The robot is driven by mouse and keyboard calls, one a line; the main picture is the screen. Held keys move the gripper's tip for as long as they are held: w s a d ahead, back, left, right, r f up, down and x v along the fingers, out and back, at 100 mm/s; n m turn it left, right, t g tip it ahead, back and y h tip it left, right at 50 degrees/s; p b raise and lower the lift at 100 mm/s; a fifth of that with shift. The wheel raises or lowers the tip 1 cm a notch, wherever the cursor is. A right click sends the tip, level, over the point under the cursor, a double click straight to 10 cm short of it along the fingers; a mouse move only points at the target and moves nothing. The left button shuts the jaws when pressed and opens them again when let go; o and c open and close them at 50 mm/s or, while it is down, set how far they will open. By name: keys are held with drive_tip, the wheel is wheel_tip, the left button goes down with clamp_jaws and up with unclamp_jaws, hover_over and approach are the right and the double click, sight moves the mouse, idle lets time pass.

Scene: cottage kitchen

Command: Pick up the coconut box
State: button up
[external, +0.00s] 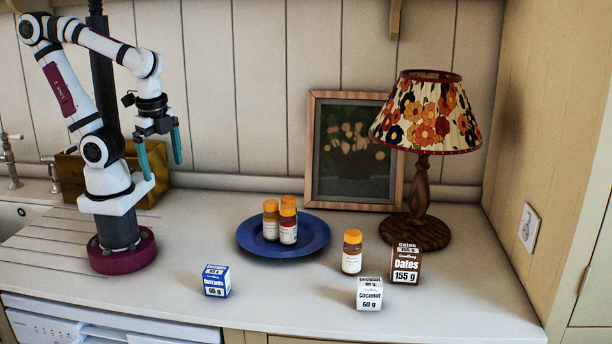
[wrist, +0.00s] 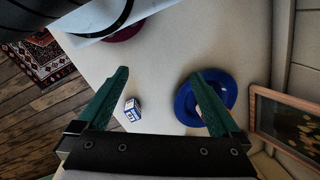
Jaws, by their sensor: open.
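The coconut box (external: 369,294) is a small white and grey box labelled "Coconut 60 g". It stands upright near the counter's front edge, right of centre in the external view. I cannot make it out in the wrist view. My gripper (external: 162,155) is open and empty, with teal fingers pointing down, high above the counter at the left, far from the coconut box. In the wrist view my gripper (wrist: 163,98) shows its two fingers spread apart, with a small blue and white box (wrist: 132,109) below between them.
A blue plate (external: 250,240) holds several orange-capped jars. Another jar (external: 352,252) and the brown dates box (external: 405,264) stand close behind the coconut box. A lamp (external: 420,190) and picture frame (external: 310,150) stand behind.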

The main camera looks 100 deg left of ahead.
idle(0.3)
drive_tip(key=c, duration=0.3)
drive_tip(key=n+t+h, duration=0.1)
drive_tip(key=n+t, duration=0.5)
drive_tip(key=t, duration=0.8)
approach(354, 273)
drive_tip(key=x, duration=0.8)
drive_tip(key=shift+w, duration=0.25)
drive_tip(key=x, duration=0.5)
drive_tip(key=shift+a+f, duration=0.35)
drive_tip(key=shift+f, duration=0.1)
clamp_jaws()
